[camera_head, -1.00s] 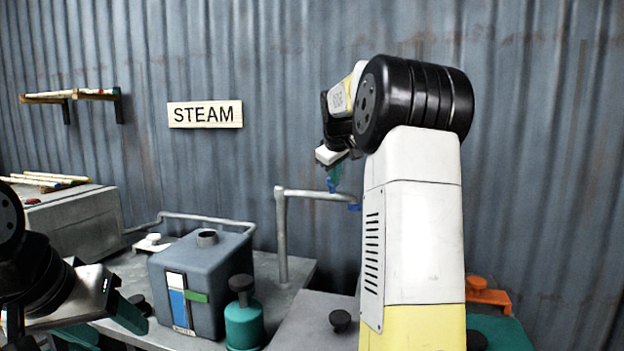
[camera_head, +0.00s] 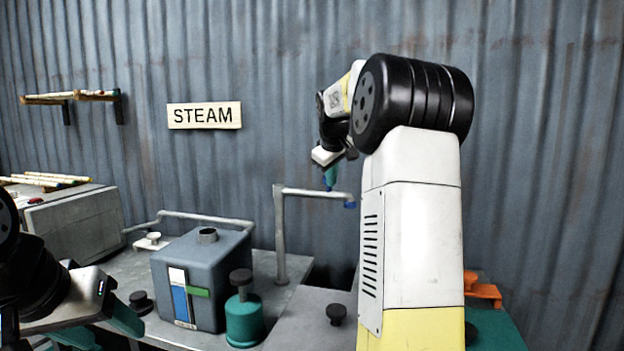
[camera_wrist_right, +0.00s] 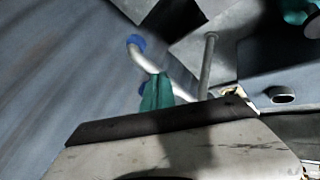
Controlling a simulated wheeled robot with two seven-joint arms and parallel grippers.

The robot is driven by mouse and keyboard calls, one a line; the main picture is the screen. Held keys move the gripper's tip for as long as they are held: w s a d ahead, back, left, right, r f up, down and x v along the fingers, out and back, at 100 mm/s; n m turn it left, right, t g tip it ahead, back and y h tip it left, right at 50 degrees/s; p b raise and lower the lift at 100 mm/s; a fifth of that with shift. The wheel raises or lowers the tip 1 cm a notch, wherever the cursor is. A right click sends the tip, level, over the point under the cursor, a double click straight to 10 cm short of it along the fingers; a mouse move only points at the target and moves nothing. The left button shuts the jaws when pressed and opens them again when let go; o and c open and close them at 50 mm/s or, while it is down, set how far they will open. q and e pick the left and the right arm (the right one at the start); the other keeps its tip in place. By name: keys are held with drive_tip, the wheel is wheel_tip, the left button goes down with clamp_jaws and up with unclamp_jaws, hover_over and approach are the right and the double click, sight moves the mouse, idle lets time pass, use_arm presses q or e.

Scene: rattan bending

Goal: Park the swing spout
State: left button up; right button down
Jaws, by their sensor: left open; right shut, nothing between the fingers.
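The swing spout (camera_head: 310,192) is a grey pipe. It has an upright post and a level arm that points right along the wall to a blue tip. In the right wrist view the spout's blue end (camera_wrist_right: 136,42) shows just beyond the teal fingers. My right gripper (camera_head: 330,178) is shut and empty, with its fingertips at the spout arm near the blue tip. I cannot tell whether they touch it. The right fingers (camera_wrist_right: 156,92) overlap the pipe in the wrist view. My left gripper (camera_head: 104,328) is open and empty at the lower left, away from the spout.
A grey-blue tank (camera_head: 215,285) and a teal bottle (camera_head: 244,322) stand on the bench left of the spout. A black knob (camera_head: 336,313) sits on a grey lid in front. A dark opening lies below the spout tip. An orange bracket (camera_head: 483,290) is at right.

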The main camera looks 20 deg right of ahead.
drive_tip(key=s+d+r, duration=0.1)
drive_tip(key=s+r, duration=0.5)
drive_tip(key=r, duration=0.2)
drive_tip(key=s+a+f+m+y, duration=0.1)
drive_tip(key=s+a+f, duration=0.5)
drive_tip(key=s, duration=0.4)
drive_tip(key=s+a+f+m+y, duration=0.2)
drive_tip(key=s+a+f, duration=0.4)
drive_tip(key=s, duration=0.4)
drive_tip(key=s+a+f+m+y, duration=0.1)
drive_tip(key=s+a+f, duration=0.6)
drive_tip(key=s+a, duration=0.1)
drive_tip(key=shift+s+g+y, duration=0.3)
drive_tip(key=shift+s+y, duration=0.1)
drive_tip(key=shift+s, duration=0.5)
drive_tip(key=shift+a+r, duration=0.1)
drive_tip(key=shift+a, duration=0.1)
